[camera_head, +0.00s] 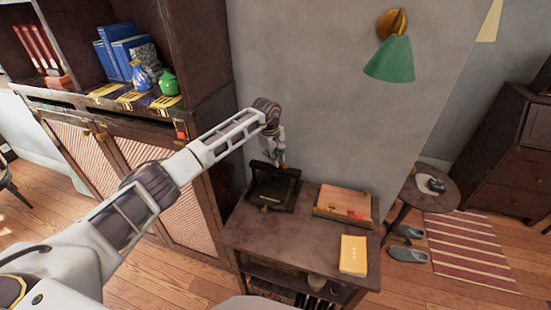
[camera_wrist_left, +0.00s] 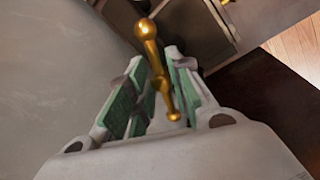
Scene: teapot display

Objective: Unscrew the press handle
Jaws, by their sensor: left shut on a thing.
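The dark press (camera_head: 272,190) stands at the back left of the small wooden table, with an upright frame and a flat base. My left gripper (camera_head: 281,160) is just above the press at its upper right. In the left wrist view the brass press handle (camera_wrist_left: 150,42), a rod with ball ends, lies between the green-padded fingers of my left gripper (camera_wrist_left: 163,75), which is shut on it. Whether the handle is still joined to the press cannot be told. My right gripper is not in view.
The table (camera_head: 300,235) also holds a wooden box (camera_head: 343,203) and a yellow book (camera_head: 353,254). A tall cabinet (camera_head: 170,140) stands at the left, with a wall behind the table. A green lamp (camera_head: 391,60) hangs above. A round side table (camera_head: 433,187) stands right.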

